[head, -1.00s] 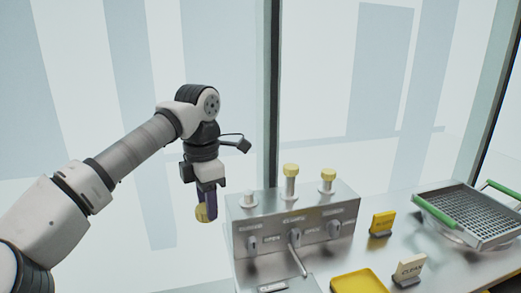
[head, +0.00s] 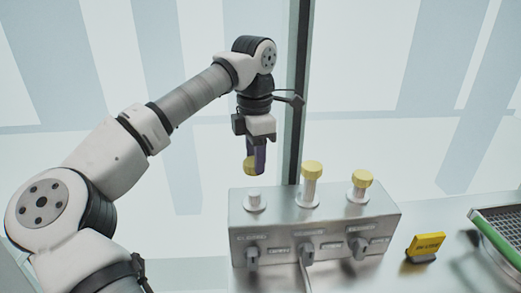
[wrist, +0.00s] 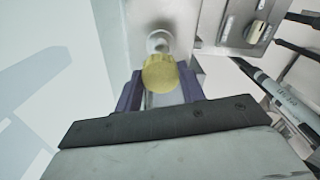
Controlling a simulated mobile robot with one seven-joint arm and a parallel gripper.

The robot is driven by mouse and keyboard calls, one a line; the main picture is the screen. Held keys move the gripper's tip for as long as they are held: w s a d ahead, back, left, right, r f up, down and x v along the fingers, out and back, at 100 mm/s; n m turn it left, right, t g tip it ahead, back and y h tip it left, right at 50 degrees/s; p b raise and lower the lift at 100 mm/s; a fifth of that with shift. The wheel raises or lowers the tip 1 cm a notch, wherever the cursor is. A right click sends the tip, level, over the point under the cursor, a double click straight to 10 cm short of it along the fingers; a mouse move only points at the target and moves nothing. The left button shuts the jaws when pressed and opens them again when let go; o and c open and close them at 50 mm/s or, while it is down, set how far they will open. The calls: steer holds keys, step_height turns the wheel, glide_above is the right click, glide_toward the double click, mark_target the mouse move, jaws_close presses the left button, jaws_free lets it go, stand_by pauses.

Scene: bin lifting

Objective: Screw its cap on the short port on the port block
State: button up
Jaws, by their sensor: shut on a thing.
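The metal port block (head: 315,228) stands on the counter with three ports on top. The short port (head: 254,200) at its left end is bare. The tall middle port (head: 310,190) and the right port (head: 359,192) each wear a yellow cap. My gripper (head: 257,158) is shut on a yellow cap (head: 250,166), held in the air above the short port, apart from it. In the wrist view the held cap (wrist: 160,74) sits between the purple fingers, with the bare port (wrist: 159,42) just beyond it.
Several valve handles stick out from the block's front, including a lever (head: 307,253) at the middle. A yellow sign (head: 426,246) stands right of the block. A metal rack with a green handle (head: 494,240) is at the far right. Behind is a glass wall with a dark post (head: 298,90).

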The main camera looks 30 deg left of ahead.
mark_target(256, 191)
steer(key=shift+s+f, duration=0.15)
steer(key=shift+f, duration=0.6)
steer(key=shift+f+b, duration=1.5)
steer(key=shift+f, duration=0.5)
steer(key=shift+f+b, duration=0.6)
steer(key=shift+f, duration=0.4)
stand_by(1.5)
steer(key=o, duration=1)
steer(key=shift+c, duration=0.3)
